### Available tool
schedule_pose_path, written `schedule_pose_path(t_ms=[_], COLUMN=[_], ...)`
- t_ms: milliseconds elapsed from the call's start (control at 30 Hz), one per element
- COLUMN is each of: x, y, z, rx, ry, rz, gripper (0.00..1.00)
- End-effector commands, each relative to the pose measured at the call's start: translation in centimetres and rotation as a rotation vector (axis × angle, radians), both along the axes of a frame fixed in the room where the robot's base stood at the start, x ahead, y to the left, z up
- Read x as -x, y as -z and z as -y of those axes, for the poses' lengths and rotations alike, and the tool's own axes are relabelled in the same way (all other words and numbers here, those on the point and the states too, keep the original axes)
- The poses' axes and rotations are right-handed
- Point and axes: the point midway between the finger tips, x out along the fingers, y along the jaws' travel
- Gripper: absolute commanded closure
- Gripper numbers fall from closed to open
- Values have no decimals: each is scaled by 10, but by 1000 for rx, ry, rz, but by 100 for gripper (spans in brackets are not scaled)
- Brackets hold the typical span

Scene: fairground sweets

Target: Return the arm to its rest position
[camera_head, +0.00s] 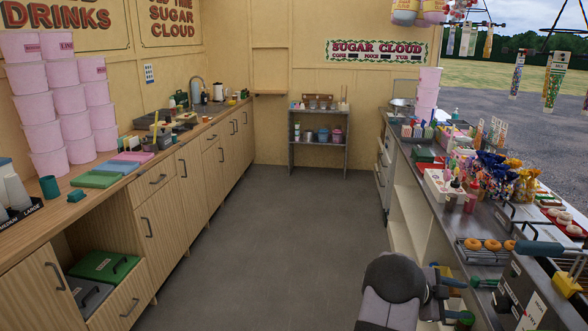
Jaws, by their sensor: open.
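My gripper (466,301) is at the bottom right of the head view, at the end of my dark arm. Its two fingers point right, toward the front of the right-hand counter (420,190). The fingers are apart, and I see nothing held between them. The near part of the counter lies just beyond the fingertips; I cannot tell whether they touch anything.
The floor (250,240) is clear. The left counter holds pink tubs (75,127). A shelf (318,140) stands at the back.

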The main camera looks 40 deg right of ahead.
Motion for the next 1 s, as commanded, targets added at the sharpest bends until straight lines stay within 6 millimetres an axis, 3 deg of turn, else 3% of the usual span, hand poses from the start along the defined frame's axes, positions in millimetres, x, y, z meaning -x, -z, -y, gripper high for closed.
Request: schedule_pose_path(t_ms=[133,233,400,533,633,767,900,1000], x=[-53,-90,-125,-126,-118,-98,-63,-34], y=[29,66,136,163,167,153,122,93], z=[1,-23,-108,-192,-261,-348,-432,-479], rx=[-98,-232,-540,-790,-976,-1197,-1405,-1493], ry=[-221,-416,-726,-934,-1086,-1280,-1489,-1646], rz=[72,90,82,55,12,-95,-297,-517], gripper=[46,46,46,46,46,46,46,46])
